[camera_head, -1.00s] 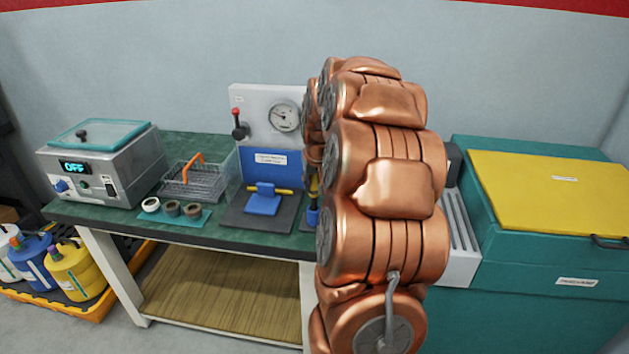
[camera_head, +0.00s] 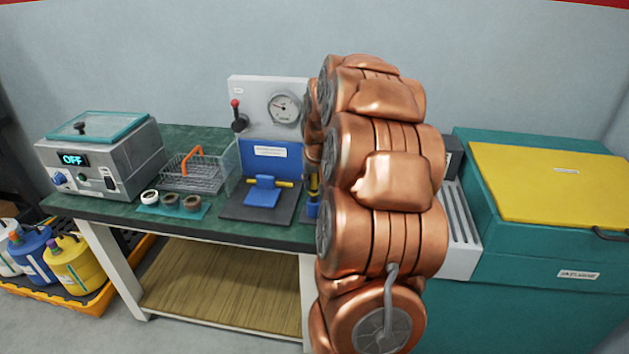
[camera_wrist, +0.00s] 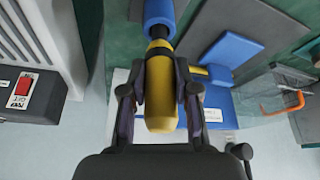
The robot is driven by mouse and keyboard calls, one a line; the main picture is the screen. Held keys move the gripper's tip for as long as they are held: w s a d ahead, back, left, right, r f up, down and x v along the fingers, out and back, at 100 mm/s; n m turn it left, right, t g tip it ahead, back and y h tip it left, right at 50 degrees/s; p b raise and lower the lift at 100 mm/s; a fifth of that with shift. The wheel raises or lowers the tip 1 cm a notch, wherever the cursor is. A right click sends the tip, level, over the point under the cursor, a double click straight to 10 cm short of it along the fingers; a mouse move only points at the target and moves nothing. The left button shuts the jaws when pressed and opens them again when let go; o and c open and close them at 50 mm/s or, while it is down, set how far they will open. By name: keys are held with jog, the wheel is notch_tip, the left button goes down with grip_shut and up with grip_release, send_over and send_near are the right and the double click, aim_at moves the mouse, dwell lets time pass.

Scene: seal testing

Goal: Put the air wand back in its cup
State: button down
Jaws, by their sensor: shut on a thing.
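The yellow air wand (camera_wrist: 160,95) is between the two fingers of my gripper (camera_wrist: 158,92) in the wrist view, and the gripper is shut on it. The wand has a black band and a yellow end pointing up the picture to the blue cup (camera_wrist: 159,10). The wand's end meets the cup's edge in this view; I cannot tell how deep it sits. In the head view the cup (camera_head: 312,209) stands at the table's right part, with a bit of yellow wand (camera_head: 313,184) above it. My copper-coloured arm hides the gripper there.
A blue fixture with a yellow bar (camera_head: 285,184) sits left of the cup, before a gauge panel (camera_head: 258,105). A wire basket (camera_head: 190,178), several rings and a grey device (camera_head: 100,160) stand further left. A teal chest with a yellow lid (camera_head: 555,185) stands right.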

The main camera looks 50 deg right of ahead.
jog(key=shift+f+b, duration=0.45)
jog(key=shift+f, duration=0.15)
dwell(0.5)
jog(key=c, duration=0.8)
grip_release()
jog(key=shift+o, duration=0.2)
jog(key=shift+r+p, duration=0.8)
jog(key=shift+r, duration=4.55)
